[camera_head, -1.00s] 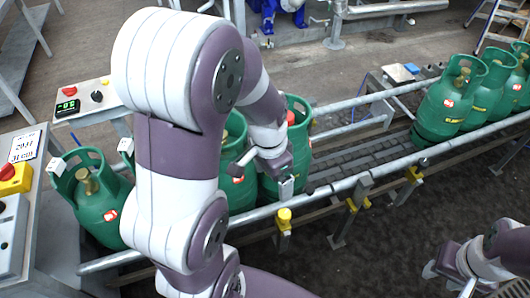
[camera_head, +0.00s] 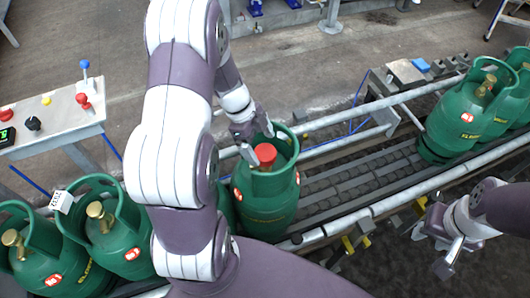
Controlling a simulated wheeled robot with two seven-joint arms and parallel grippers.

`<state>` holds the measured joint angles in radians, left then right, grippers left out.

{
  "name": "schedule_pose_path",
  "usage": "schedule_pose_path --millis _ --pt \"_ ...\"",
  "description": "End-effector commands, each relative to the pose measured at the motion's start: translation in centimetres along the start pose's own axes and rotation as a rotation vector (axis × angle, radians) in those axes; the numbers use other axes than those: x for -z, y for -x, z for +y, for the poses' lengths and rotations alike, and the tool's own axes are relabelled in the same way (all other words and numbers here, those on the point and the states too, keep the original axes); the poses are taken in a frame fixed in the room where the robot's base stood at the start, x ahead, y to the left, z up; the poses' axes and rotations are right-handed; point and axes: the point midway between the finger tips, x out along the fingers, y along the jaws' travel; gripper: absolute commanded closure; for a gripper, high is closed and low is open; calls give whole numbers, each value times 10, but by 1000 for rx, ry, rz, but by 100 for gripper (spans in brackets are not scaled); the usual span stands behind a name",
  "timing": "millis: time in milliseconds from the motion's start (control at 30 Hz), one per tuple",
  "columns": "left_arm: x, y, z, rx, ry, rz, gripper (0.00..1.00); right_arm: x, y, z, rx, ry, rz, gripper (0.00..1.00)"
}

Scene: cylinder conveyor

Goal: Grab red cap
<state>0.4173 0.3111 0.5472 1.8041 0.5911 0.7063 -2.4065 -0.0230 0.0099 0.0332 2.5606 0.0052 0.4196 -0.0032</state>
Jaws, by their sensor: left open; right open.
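The red cap (camera_head: 265,153) sits on top of a green gas cylinder (camera_head: 268,205), inside its collar handle, on the conveyor near the middle of the view. My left gripper (camera_head: 250,150) is open, just left of the cap and over the near-left part of the collar. Its fingers point down, and I cannot tell whether one touches the cap. My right gripper (camera_head: 446,262) is open and empty at the lower right, apart from the cylinders.
More green cylinders with brass valves (camera_head: 103,215) stand at the left, partly behind my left arm. Others (camera_head: 470,110) stand at the right. Metal rails (camera_head: 350,215) flank the conveyor. The rollers (camera_head: 365,175) right of the capped cylinder are clear. A control box (camera_head: 50,130) stands at the left.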

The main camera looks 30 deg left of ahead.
Motion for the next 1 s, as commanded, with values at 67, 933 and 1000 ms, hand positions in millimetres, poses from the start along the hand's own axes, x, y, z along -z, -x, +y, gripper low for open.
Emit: schedule_pose_path --millis 67,933,1000 --pt "0 -14 0 -3 -1 1 6 0 0 0 0 0 0 57" --pt "2 -18 -1 2 -1 -2 66 0 0 0 0 0 0 57" --pt "5 -11 -1 3 -3 -2 66 0 0 0 0 0 0 57"
